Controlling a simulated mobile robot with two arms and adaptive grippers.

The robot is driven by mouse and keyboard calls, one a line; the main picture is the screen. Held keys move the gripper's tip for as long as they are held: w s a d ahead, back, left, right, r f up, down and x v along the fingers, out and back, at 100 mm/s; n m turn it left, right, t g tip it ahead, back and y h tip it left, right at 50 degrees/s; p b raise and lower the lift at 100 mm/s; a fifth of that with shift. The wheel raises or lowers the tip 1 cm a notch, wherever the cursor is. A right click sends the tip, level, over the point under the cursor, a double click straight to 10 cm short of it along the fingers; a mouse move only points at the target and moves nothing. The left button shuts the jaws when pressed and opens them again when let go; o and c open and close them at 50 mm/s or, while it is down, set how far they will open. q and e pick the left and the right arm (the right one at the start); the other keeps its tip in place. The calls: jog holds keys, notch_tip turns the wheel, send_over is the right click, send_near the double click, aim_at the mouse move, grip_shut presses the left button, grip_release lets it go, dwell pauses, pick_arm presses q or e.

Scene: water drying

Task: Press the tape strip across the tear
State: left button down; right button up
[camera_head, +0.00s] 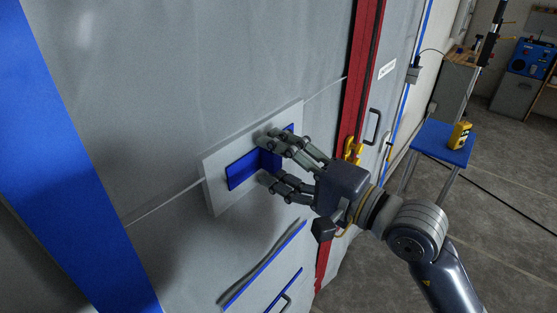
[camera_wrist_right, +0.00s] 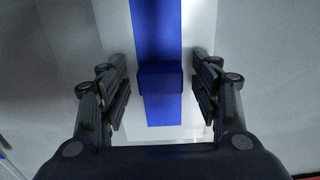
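A pale grey rectangular patch (camera_head: 215,176) with a blue band (camera_head: 242,172) along its middle lies on the grey wall sheet; this looks like the tape strip. A thin pale line, probably the tear (camera_head: 160,206), runs diagonally up to the right and passes behind the patch. A small blue block (camera_wrist_right: 160,78) stands out from the blue band. My right gripper (camera_head: 267,160) is at the patch, its fingers on either side of the block. In the right wrist view, gaps show between the block and both fingers (camera_wrist_right: 162,90). My left gripper is out of view.
A red vertical post (camera_head: 359,75) with a yellow fitting stands right of the patch. A blue stool (camera_head: 440,143) holds a yellow container (camera_head: 460,135). Blue-edged slots and a handle sit below the patch. Open floor lies at right.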

jog(key=v, duration=0.7)
jog(key=shift+d, duration=0.2)
